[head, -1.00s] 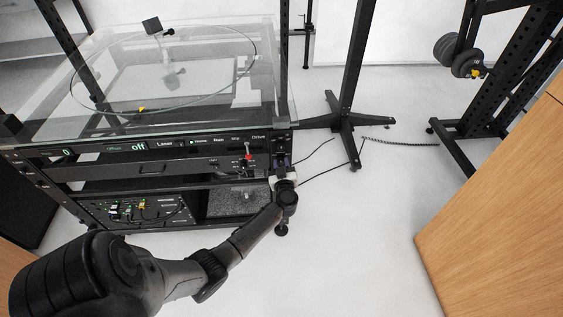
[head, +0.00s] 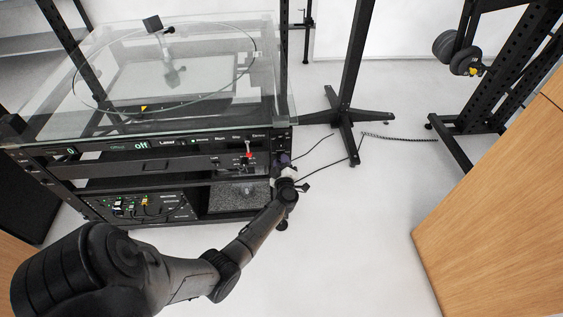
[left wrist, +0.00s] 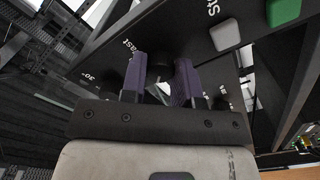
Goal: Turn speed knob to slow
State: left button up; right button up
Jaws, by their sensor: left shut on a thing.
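The speed knob (left wrist: 160,66) is a dark round knob on the black panel, seen in the left wrist view between my purple fingertips. White "fast" lettering is to its left, and a partly covered label is to its right. My left gripper (left wrist: 160,85) is shut on the knob. In the head view my left gripper (head: 284,161) is at the right end of the turntable rack's front panel (head: 205,163), and it hides the knob there. The knob's pointer is not visible. My right gripper is in neither view.
A grey button (left wrist: 225,34) and a green button (left wrist: 283,10) sit near the knob. A red-marked part (head: 249,154) is left of my gripper. The glass-topped turntable (head: 165,75) is above. A black stand (head: 346,120) and open floor lie to the right.

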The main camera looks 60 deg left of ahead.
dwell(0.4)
pick_arm(q)
jog(key=o, duration=0.9)
jog(key=shift+p+v, duration=2.1)
jog(key=shift+v, duration=4.85)
